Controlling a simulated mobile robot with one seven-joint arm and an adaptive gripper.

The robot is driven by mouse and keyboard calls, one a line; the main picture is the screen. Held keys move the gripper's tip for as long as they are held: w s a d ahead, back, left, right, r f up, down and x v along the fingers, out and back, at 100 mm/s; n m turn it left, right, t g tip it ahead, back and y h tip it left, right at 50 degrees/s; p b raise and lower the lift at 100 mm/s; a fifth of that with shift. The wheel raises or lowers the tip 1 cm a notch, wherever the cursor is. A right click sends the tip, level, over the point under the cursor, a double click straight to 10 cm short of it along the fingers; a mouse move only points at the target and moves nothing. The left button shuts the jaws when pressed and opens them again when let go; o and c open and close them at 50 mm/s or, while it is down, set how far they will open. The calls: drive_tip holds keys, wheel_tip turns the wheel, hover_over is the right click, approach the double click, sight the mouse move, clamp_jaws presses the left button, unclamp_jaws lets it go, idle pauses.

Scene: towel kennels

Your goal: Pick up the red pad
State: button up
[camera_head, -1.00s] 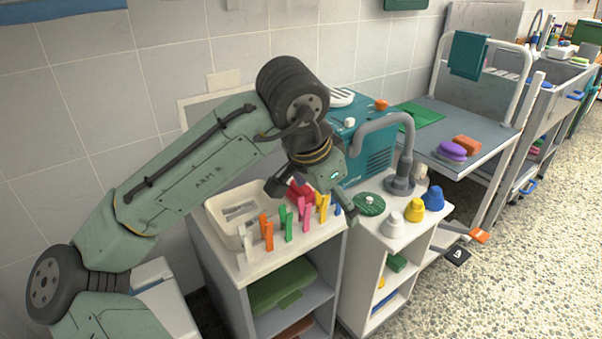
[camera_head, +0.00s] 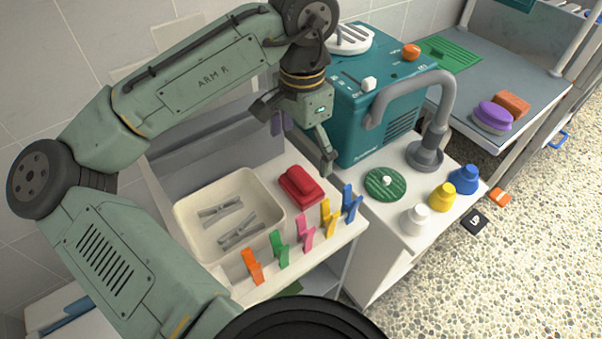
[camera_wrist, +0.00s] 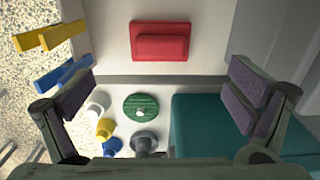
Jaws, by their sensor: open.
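The red pad (camera_head: 301,184) is a small block with a raised grip on top. It lies on the white counter, right of a cream tray and behind a row of clothespins. It also shows whole at the top middle of the wrist view (camera_wrist: 160,42). My gripper (camera_head: 298,135) is above and behind the pad in the head view, apart from it. In the wrist view my gripper (camera_wrist: 160,100) has its two purple-padded fingers spread wide, with nothing between them at their height.
The cream tray (camera_head: 190,225) holds grey clips. Several coloured clothespins (camera_head: 304,233) stand along the counter's front edge. A teal machine (camera_head: 372,115) stands close on the right, by a grey tap (camera_head: 426,150), a green disc (camera_head: 385,184) and white, yellow and blue knobs.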

sight(301, 176)
wheel_tip(301, 176, down, 3)
drive_tip(key=shift+s+f, duration=0.1)
drive_tip(key=shift+s, duration=0.05)
drive_tip(key=shift+a+f+p, duration=0.1)
drive_tip(key=shift+f+p, duration=0.2)
drive_tip(key=shift+f, duration=2.4)
drive_tip(key=shift+c, duration=0.5)
drive_tip(key=c, duration=1.3)
